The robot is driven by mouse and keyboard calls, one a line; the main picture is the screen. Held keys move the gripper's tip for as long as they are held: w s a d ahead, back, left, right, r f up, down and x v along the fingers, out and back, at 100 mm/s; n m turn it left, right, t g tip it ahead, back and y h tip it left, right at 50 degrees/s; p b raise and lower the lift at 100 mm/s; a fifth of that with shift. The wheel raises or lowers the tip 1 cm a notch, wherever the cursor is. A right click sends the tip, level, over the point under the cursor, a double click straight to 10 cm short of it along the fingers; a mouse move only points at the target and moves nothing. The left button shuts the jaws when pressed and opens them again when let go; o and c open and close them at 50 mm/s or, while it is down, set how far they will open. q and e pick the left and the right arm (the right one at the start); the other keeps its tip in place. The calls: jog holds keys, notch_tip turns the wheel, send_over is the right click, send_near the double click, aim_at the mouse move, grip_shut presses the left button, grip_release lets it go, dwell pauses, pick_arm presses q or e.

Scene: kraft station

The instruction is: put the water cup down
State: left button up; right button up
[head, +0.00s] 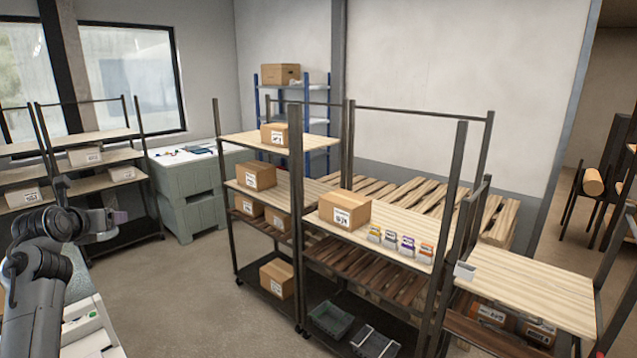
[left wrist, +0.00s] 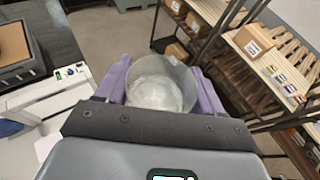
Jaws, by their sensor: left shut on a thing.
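The water cup (left wrist: 160,88) is a clear, see-through cup in the left wrist view. My left gripper (left wrist: 158,90) is shut on it, with one purple finger on each side of it. In the head view my left gripper (head: 118,217) is at the left, in front of the shelves and raised. I cannot make out the cup clearly in the head view. The cup's contents are hard to tell. My right gripper is in neither view.
In the left wrist view a white machine (left wrist: 50,98) and a dark-rimmed tray (left wrist: 18,50) stand left of the cup. A shelf rack with a carton (head: 345,209) and small packs (head: 407,245) stands mid-scene. Open floor (head: 185,290) lies between.

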pick_arm(q)
jog(key=s+a+f+n+g+y, duration=0.1)
jog(key=s+a+f+n+y, duration=0.1)
jog(key=a+f, duration=0.45)
jog(key=s+a+f+n+y, duration=0.1)
jog(key=s+a+f, duration=0.15)
jog(key=f, duration=0.65)
jog(key=s+d+f+m+h, duration=0.1)
jog(key=s+d+f+h, duration=0.1)
jog(key=d+f, duration=0.5)
jog(key=s+d+f+m+t+h, duration=0.1)
jog(key=s+d+f+m, duration=0.1)
jog(key=d, duration=0.9)
jog(key=s+d+f+m+h, duration=0.1)
jog(key=d+f+h, duration=0.1)
jog(key=d+f, duration=0.5)
jog(key=s+d+r+m+h, duration=0.1)
jog(key=s+d+r, duration=0.1)
jog(key=s+d, duration=1.5)
jog(key=s, duration=0.3)
jog(key=shift+s+r+m+t, duration=0.15)
jog(key=shift+s+m+t, duration=0.15)
